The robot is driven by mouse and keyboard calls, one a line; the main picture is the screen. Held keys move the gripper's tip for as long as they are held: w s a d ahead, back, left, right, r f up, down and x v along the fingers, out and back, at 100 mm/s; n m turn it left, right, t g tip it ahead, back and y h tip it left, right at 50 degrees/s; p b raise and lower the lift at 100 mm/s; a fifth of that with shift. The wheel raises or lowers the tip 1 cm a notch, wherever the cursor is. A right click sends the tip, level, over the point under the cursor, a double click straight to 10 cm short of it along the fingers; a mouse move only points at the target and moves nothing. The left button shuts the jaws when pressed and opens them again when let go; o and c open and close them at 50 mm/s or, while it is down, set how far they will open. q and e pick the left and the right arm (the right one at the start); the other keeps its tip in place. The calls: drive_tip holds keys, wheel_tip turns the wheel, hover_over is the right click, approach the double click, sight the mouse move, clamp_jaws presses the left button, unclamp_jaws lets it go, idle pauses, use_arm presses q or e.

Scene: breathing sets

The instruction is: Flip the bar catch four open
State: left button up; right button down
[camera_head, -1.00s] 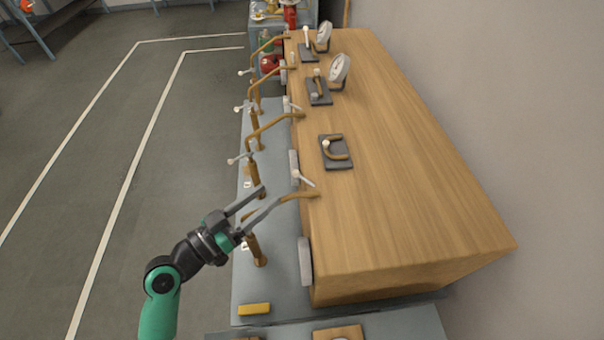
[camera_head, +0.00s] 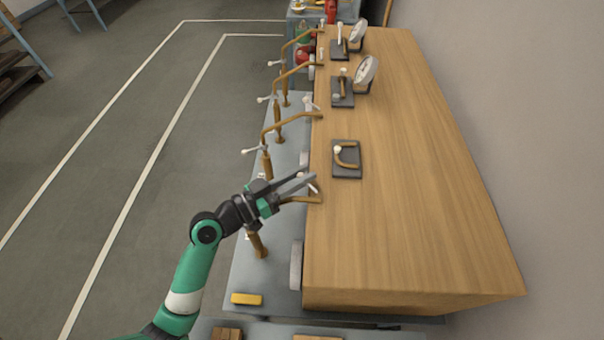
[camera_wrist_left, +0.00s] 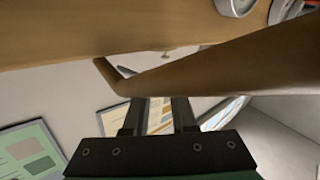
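Several bent brown bars run along the left side of the wooden box; I cannot read labels saying which is four. The nearest bar (camera_head: 300,199) ends at the box's left edge, beside a small white-tipped lever (camera_head: 314,188). My left gripper (camera_head: 309,176) is at this bar's upper end, its fingertips over the box edge by the lever. In the left wrist view a large brown bar (camera_wrist_left: 220,62) crosses in front of the fingers (camera_wrist_left: 158,110) and hides their tips. The fingers stand apart with a gap; contact is unclear. My right gripper is not in view.
The wooden box (camera_head: 410,200) carries dark plates with brown handles (camera_head: 346,158) and round gauges (camera_head: 366,73). A yellow block (camera_head: 246,299) lies on the grey bench at the near left. Other bars (camera_head: 285,125) stand farther along. The floor to the left is clear.

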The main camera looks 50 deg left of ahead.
use_arm(q)
clamp_jaws()
drive_tip(key=n+y+p, duration=0.1)
drive_tip(key=p, duration=0.1)
drive_tip(key=n+y+p, duration=0.1)
drive_tip(key=y+p, duration=0.1)
drive_tip(key=shift+s+d+r, duration=0.15)
drive_tip(key=shift+s+r, duration=0.05)
drive_tip(key=shift+s, duration=0.15)
drive_tip(key=shift+f, duration=0.1)
drive_tip(key=shift+s+f, duration=0.1)
drive_tip(key=o, duration=0.6)
unclamp_jaws()
